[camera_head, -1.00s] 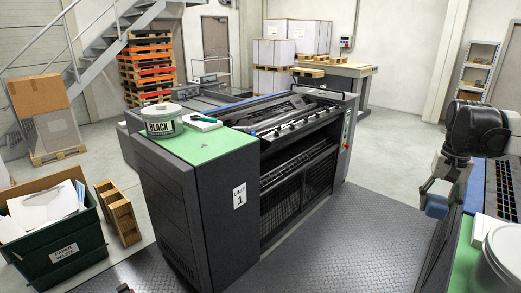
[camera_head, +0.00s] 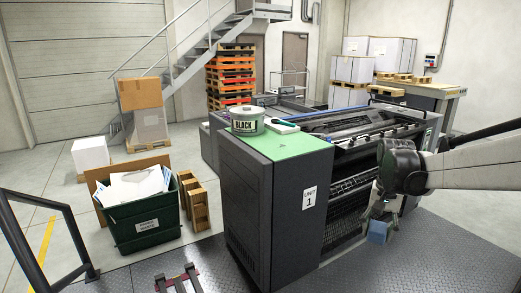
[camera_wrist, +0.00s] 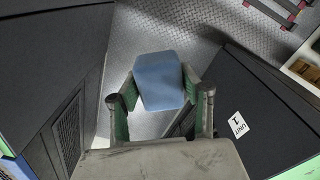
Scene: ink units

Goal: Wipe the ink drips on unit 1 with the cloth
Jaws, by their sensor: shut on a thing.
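Unit 1 (camera_head: 262,205) is a dark press unit with a green top and a "UNIT 1" label; its label also shows at the right of the wrist view (camera_wrist: 237,124). My gripper (camera_head: 378,222) is in front of the unit's open side, to the right of the label. It is shut on a folded blue cloth (camera_wrist: 159,80), which hangs between the fingers above the floor plate. The cloth appears apart from the unit. I cannot make out ink drips in these frames.
A tub of black ink (camera_head: 247,121) and a white item (camera_head: 282,126) stand on the unit's green top. A green waste bin (camera_head: 146,225) full of paper and small pallets (camera_head: 195,203) stand left. A railing (camera_head: 40,250) is at lower left.

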